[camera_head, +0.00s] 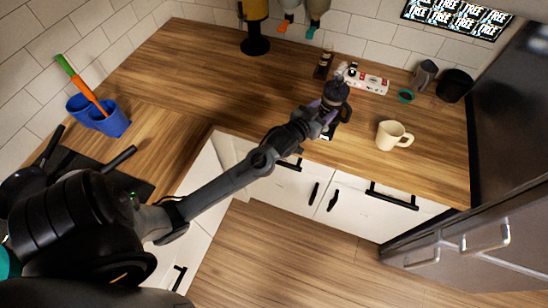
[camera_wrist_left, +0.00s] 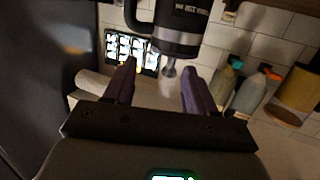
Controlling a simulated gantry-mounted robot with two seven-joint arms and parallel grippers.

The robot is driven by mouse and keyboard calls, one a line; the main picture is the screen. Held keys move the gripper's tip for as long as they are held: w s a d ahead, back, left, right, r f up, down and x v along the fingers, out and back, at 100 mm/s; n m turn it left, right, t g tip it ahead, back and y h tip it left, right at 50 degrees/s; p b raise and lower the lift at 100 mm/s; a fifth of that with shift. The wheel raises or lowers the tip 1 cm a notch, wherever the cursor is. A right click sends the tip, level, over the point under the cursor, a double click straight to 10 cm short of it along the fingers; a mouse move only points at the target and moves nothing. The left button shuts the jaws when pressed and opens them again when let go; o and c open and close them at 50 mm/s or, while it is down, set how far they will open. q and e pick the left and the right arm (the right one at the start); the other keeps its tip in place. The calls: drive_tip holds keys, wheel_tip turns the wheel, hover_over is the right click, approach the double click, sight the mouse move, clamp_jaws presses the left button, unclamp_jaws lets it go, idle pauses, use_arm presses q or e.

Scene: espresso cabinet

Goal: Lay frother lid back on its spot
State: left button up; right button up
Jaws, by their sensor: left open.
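The dark frother (camera_head: 336,92) stands on the counter, partly hidden behind my left gripper (camera_head: 326,108). In the left wrist view, which is upside down, the black frother body (camera_wrist_left: 179,18) shows at the top. The frother lid (camera_wrist_left: 176,48) appears to be on its mouth, with a small grey knob (camera_wrist_left: 169,70) sticking out; I cannot tell whether it sits fully flush. My left gripper (camera_wrist_left: 160,78) is open, its purple fingers on either side of the knob, with visible gaps. My right gripper is not in view.
A cream mug (camera_head: 391,136) stands to the right. Behind are a small box (camera_head: 370,82), dark bottle (camera_head: 323,64), teal-rimmed item (camera_head: 405,96), grey pot (camera_head: 424,75) and black canister (camera_head: 454,85). The counter's middle left is clear. A blue utensil holder (camera_head: 103,118) stands far left.

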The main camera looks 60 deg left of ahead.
use_arm(q)
drive_tip(key=s+d+f+m+g+h, duration=0.1)
drive_tip(key=s+d+f+g, duration=0.2)
drive_tip(key=s, duration=0.4)
drive_tip(key=s+d+f+m+g+h, duration=0.1)
drive_tip(key=s+d+f+g, duration=0.2)
drive_tip(key=s+d, duration=0.3)
drive_tip(key=s+d+f+m+g+h, duration=0.1)
drive_tip(key=s+d+f+g, duration=0.2)
drive_tip(key=s, duration=0.7)
drive_tip(key=shift+d+f, duration=0.95)
drive_tip(key=shift+d, duration=0.05)
drive_tip(key=shift+o, duration=0.3)
drive_tip(key=s+d+m+g, duration=0.1)
drive_tip(key=s+d+g, duration=0.1)
drive_tip(key=s, duration=0.6)
drive_tip(key=shift+s+d+r+g+h, duration=0.2)
drive_tip(key=shift+g+h, duration=0.2)
drive_tip(key=shift+g, duration=0.2)
